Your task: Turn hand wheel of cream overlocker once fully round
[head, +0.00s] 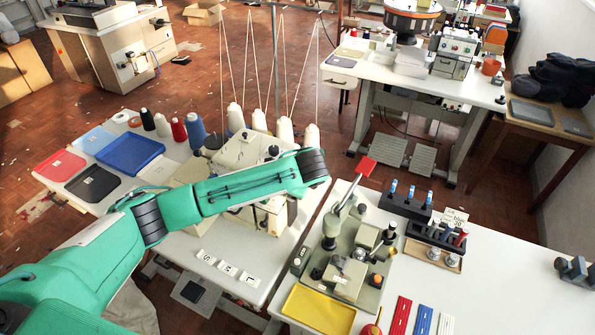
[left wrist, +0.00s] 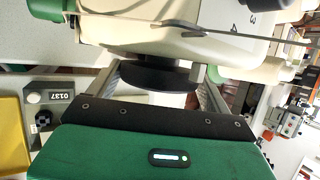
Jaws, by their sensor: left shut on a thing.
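The cream overlocker (head: 243,150) stands on the white table at the centre of the head view, partly covered by my left arm. In the left wrist view its cream body (left wrist: 150,38) fills the top. Its black hand wheel (left wrist: 155,76) shows just below the body, between the fingers of my left gripper (left wrist: 160,80). The gripper is shut on the wheel, with one finger on each side. The head view hides the gripper and the wheel behind my arm. My right gripper is in neither view.
Thread cones (head: 258,120) stand behind the overlocker, with threads running up. A blue tray (head: 130,153) lies to its left and S, A, L blocks (head: 228,270) in front. A grey-green machine (head: 352,255) with a red-tipped lever stands close on the right table, beside a yellow tray (head: 318,310).

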